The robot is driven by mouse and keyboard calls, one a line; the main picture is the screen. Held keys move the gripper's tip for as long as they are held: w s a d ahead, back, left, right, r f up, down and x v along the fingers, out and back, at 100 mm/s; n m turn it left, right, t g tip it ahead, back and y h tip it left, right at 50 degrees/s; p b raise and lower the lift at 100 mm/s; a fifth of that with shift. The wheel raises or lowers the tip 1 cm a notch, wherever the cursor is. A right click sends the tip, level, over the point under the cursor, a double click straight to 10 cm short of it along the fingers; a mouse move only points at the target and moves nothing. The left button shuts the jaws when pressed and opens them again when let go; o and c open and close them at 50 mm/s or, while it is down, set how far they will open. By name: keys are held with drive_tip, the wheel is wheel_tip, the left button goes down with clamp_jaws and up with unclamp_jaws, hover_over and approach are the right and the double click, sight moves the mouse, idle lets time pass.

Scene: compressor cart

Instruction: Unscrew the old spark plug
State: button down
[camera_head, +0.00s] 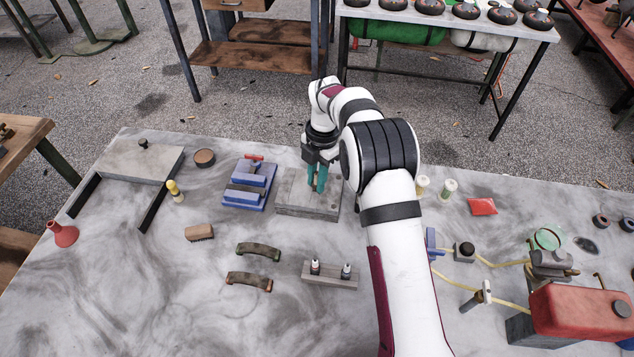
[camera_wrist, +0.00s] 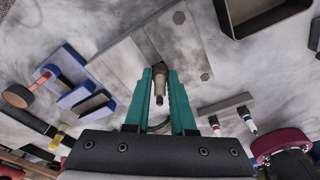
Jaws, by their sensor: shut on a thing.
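The old spark plug (camera_wrist: 160,82), a worn grey-brown cylinder, stands between the teal fingers of my gripper (camera_wrist: 160,72) in the wrist view. The gripper is shut on it. The plug is at the grey metal block (camera_wrist: 124,66); I cannot tell how far it is seated. In the head view my gripper (camera_head: 317,180) points down over the block (camera_head: 290,208), and the plug is hidden by the fingers. Two white-topped plugs stand in a small grey rack (camera_head: 330,283) nearer the front; the rack (camera_wrist: 226,103) also shows in the wrist view.
A blue vise-like tool (camera_head: 245,190) lies just left of the block. Two curved brake shoes (camera_head: 258,251) and a brush (camera_head: 199,232) lie nearer the front. A red tank (camera_head: 580,312) with yellow hoses stands at right. The front left tabletop is mostly clear.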

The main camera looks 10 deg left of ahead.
drive_tip(key=n, duration=0.4)
drive_tip(key=shift+n+h, duration=0.3)
drive_tip(key=c, duration=0.9)
unclamp_jaws()
drive_tip(key=shift+c, duration=0.2)
